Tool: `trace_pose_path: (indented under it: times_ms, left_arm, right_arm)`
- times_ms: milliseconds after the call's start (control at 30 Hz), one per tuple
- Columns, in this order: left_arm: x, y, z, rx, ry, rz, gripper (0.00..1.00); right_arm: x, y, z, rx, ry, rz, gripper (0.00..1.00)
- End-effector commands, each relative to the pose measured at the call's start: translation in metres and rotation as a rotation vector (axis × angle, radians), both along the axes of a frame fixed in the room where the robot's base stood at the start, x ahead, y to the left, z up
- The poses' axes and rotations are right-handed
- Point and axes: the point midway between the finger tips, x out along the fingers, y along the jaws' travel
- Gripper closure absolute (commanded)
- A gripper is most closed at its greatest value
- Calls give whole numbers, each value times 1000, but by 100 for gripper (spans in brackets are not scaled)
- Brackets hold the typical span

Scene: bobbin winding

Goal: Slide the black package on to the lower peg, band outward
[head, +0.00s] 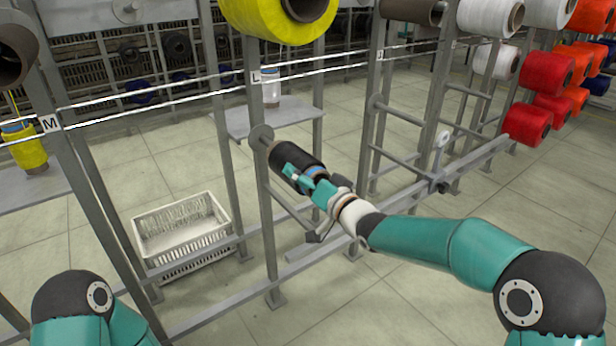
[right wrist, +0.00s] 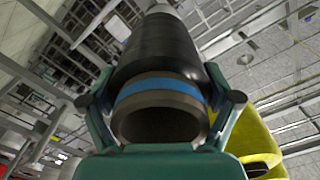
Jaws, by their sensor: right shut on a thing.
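The black package (head: 298,158) is a dark cylinder in front of the post marked L. Its far end is close to the round grey disc (head: 261,136) of the lower peg; the peg's rod is mostly hidden. My right gripper (head: 305,180) is shut on the package near its outer end. In the right wrist view the fingers (right wrist: 165,105) grip both sides of the package (right wrist: 158,48). Its blue band (right wrist: 160,90) and open brown core face the wrist, away from the post. How far the peg enters the core cannot be told. My left gripper is out of view.
A large yellow package (head: 275,22) hangs above on the same post. A white crate (head: 182,232) stands on the floor at left. Grey posts and a low rail (head: 400,198) surround the spot. White cords (head: 190,88) cross above. Open floor lies in front.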

Motion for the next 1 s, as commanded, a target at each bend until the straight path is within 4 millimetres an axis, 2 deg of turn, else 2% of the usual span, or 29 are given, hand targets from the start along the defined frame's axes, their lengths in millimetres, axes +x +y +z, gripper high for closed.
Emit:
trace_pose_path:
  times_ms: [500, 1000]
  left_arm:
    - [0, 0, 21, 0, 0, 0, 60]
    - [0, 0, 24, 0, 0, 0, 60]
  right_arm:
    - [27, 20, 2, 2, -2, 0, 55]
    - [31, 23, 2, 2, -2, 0, 55]
